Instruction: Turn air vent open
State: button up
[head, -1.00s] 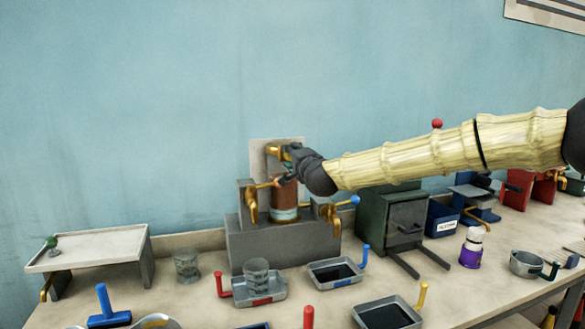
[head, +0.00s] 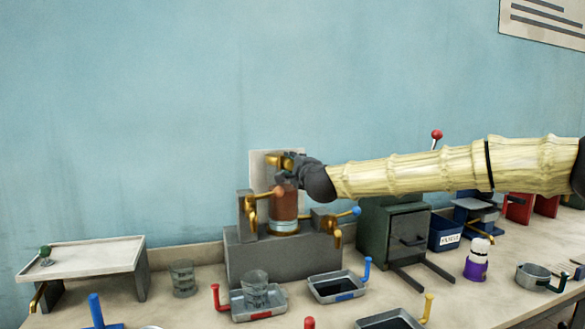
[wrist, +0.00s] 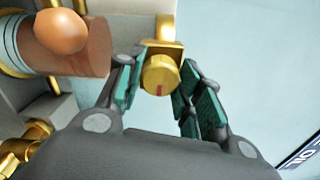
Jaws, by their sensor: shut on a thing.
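The air vent is a gold knob (wrist: 160,75) with a red mark on its face, on a gold fitting (wrist: 162,30) in the wrist view. In the head view the gold fitting (head: 273,160) shows against a pale wall plate, above the copper cylinder (head: 284,203). My gripper (wrist: 158,92) has its teal-padded fingers on either side of the knob and is shut on it. In the head view my gripper (head: 291,166) hides part of the knob. The red mark points roughly down in the wrist view.
An orange-balled lever (head: 278,191) sits in front of the cylinder, close below my gripper; its ball (wrist: 60,32) shows at the wrist view's upper left. A blue-balled lever (head: 355,211) stands to the right. Trays and a green box (head: 396,225) stand on the bench.

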jog(key=o, duration=1)
jog(key=shift+d, duration=0.15)
jog(key=shift+o, duration=0.2)
jog(key=v, duration=1.2)
